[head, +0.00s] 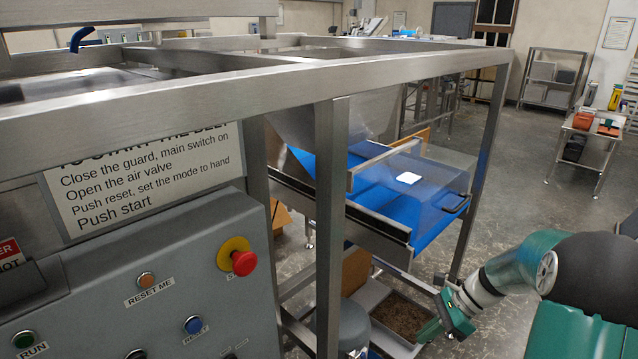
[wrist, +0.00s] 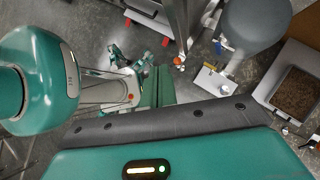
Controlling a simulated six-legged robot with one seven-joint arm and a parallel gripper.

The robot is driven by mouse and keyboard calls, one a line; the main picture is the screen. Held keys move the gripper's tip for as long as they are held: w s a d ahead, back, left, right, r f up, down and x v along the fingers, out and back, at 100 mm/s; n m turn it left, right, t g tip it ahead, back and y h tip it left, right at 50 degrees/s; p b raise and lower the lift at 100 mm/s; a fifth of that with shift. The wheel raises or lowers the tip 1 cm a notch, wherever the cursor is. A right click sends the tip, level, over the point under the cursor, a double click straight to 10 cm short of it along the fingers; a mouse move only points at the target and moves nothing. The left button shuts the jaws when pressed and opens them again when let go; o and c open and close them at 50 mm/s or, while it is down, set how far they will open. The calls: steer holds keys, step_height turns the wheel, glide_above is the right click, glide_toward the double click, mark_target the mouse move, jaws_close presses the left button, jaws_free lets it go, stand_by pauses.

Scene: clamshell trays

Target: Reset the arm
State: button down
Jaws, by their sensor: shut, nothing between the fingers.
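My teal arm reaches in from the lower right of the head view. My gripper (head: 432,329) is at its end, low and pointing down to the left. It is shut and holds nothing. It hangs in front of the right side of a grey tray with brown contents (head: 371,296); I cannot tell whether it touches the tray. The wrist view looks down on my own teal body and the floor.
A steel machine frame (head: 330,230) stands close ahead, with a blue conveyor (head: 372,200) under a clear guard (head: 445,183). A control panel (head: 150,285) with a red stop button (head: 243,263) is at left. Open floor (head: 545,215) lies at right.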

steer(key=s+a+r+n+t+h, duration=0.3)
steer(key=s+a+r+n+h, duration=0.1)
steer(key=s+r+n, duration=0.5)
steer(key=s+a+r+n+t+h, duration=0.3)
steer(key=s+a+r+n+h, duration=0.1)
steer(key=s+r+n, duration=0.6)
steer(key=shift+s+a+r, duration=0.5)
steer(key=shift+s+a, duration=0.05)
steer(key=shift+s, duration=0.15)
